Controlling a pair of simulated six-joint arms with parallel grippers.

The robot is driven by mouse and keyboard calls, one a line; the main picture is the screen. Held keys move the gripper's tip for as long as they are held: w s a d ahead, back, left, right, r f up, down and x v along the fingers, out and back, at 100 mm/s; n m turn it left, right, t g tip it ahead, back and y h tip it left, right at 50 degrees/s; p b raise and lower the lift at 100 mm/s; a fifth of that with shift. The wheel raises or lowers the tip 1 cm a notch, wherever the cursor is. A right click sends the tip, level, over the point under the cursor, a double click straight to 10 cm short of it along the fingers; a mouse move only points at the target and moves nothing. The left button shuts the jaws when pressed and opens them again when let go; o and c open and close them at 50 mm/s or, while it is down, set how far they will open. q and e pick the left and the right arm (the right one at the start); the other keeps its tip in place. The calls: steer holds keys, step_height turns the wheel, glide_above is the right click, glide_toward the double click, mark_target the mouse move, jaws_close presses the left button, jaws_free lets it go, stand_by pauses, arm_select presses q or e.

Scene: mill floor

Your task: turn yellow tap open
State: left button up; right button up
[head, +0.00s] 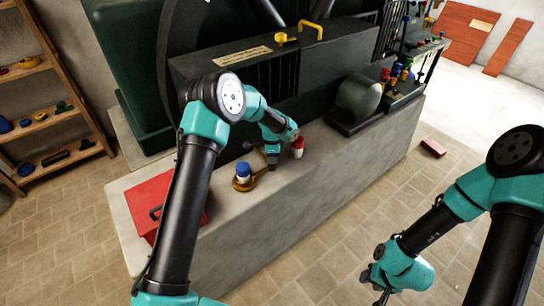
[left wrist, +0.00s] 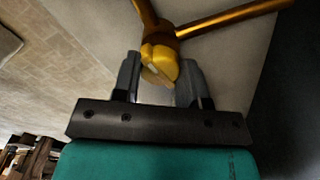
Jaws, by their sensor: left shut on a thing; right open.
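The yellow tap (left wrist: 159,62) sits on brass pipes (left wrist: 186,27) in the left wrist view. My left gripper (left wrist: 158,75) is shut on the tap, with one finger on each side of it. In the head view my left gripper (head: 272,163) is low at the concrete ledge, between a blue-capped fitting and a red-capped fitting. The tap's handle is hidden there behind the gripper. My right gripper (head: 380,294) is open and empty over the floor at the lower right.
The blue-capped fitting (head: 243,171) and the red-capped fitting (head: 298,147) stand close to my left gripper. A red toolbox (head: 150,196) lies at the ledge's left end. A rounded grey-green housing (head: 357,98) stands further right. The floor (head: 330,235) in front is clear.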

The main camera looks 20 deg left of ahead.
arm_select(q)
steer(key=n, duration=1.1)
steer(key=shift+n, duration=2.3)
steer(key=o, duration=0.9)
